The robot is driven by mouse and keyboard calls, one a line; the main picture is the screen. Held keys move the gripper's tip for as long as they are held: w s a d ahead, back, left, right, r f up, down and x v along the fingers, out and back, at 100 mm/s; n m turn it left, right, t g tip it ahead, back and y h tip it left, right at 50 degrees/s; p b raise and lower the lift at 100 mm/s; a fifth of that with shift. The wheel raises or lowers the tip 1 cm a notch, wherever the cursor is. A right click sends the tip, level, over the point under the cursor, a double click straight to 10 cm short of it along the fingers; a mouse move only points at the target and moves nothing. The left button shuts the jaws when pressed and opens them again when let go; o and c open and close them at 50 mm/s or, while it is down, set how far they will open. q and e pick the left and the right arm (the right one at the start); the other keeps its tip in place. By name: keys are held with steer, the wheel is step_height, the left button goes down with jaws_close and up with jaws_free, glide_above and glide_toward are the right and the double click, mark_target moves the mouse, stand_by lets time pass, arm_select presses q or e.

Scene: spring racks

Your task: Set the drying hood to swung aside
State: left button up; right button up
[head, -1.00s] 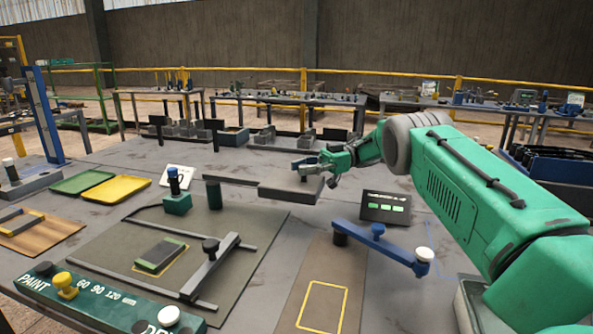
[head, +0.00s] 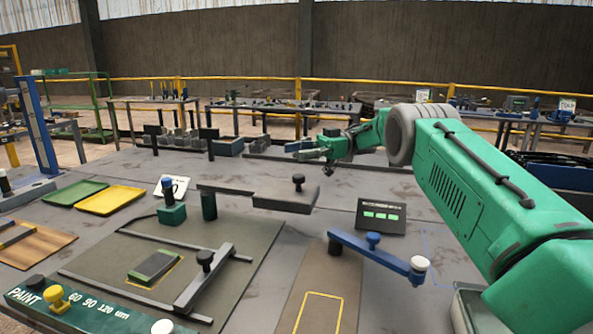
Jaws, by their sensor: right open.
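The drying hood appears to be the flat grey plate (head: 284,198) with a black knob (head: 298,181) at its right end. An arm joins it to a dark green post (head: 209,206) at the back of the work mat. The plate points right from the post, away from the small green-grey panel (head: 154,266) on the mat. My right gripper (head: 308,153) is open and empty, behind and above the knob in the picture, apart from it. My left gripper is not in view.
A blue arm (head: 372,249) with a white knob stands at the right, near a dark display (head: 381,215) with green lights. A slider bar (head: 206,276) lies across the mat. Green (head: 76,193) and yellow (head: 110,200) trays lie at the left.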

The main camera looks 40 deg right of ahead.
steer(key=shift+d+r, duration=0.3)
steer(key=shift+r, duration=0.55)
steer(key=shift+d+r, duration=0.25)
steer(key=shift+r, duration=0.55)
steer(key=shift+d, duration=0.1)
